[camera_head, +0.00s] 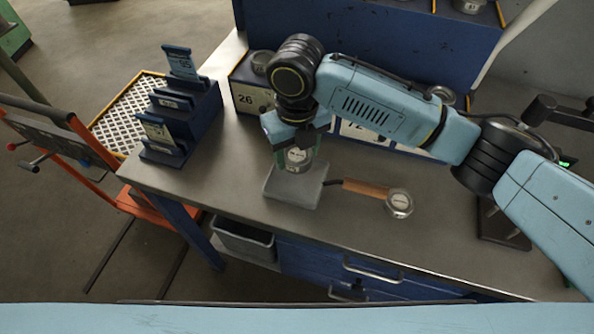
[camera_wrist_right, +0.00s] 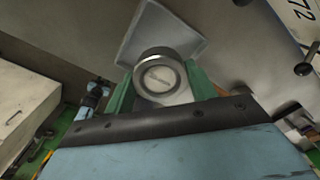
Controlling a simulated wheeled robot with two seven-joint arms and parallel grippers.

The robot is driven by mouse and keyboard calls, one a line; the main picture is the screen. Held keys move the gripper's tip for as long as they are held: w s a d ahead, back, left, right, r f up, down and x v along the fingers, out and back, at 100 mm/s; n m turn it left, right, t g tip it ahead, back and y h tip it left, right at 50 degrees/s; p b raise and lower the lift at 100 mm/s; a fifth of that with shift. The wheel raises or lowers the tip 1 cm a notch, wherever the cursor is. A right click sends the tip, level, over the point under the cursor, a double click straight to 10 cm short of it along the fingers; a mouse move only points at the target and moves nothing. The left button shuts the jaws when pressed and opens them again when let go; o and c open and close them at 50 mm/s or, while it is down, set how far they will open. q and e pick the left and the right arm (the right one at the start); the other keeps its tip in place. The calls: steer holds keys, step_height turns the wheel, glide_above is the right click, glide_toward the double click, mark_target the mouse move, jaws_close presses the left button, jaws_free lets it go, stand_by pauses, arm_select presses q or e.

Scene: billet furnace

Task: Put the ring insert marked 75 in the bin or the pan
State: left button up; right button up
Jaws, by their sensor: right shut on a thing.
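My right gripper (camera_head: 299,160) points down over a shallow grey pan (camera_head: 291,195) on the workbench. In the right wrist view its green fingers (camera_wrist_right: 160,88) are shut on a round metal ring insert (camera_wrist_right: 159,76). The ring insert also shows in the head view (camera_head: 298,158), between the fingers; its marking is too small to read. The grey pan lies just beyond it in the right wrist view (camera_wrist_right: 157,36). I cannot tell whether the insert touches the pan. A grey bin (camera_head: 244,240) sits below the bench's front edge. My left gripper is not in view.
A blue card rack (camera_head: 180,120) stands at the bench's left end. Numbered boxes, one marked 26 (camera_head: 246,98), stand at the back. An orange cart (camera_head: 120,195) is at the left.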

mark_target(297, 180)
step_height(297, 180, down, 7)
steer(key=shift+r, duration=0.2)
stand_by(0.3)
steer(key=shift+f+b, duration=0.15)
steer(key=shift+b, duration=0.15)
steer(key=o, duration=1.4)
steer(key=shift+o, duration=0.2)
step_height(297, 180, up, 12)
steer(key=shift+r+p, duration=0.15)
steer(key=shift+p, duration=0.3)
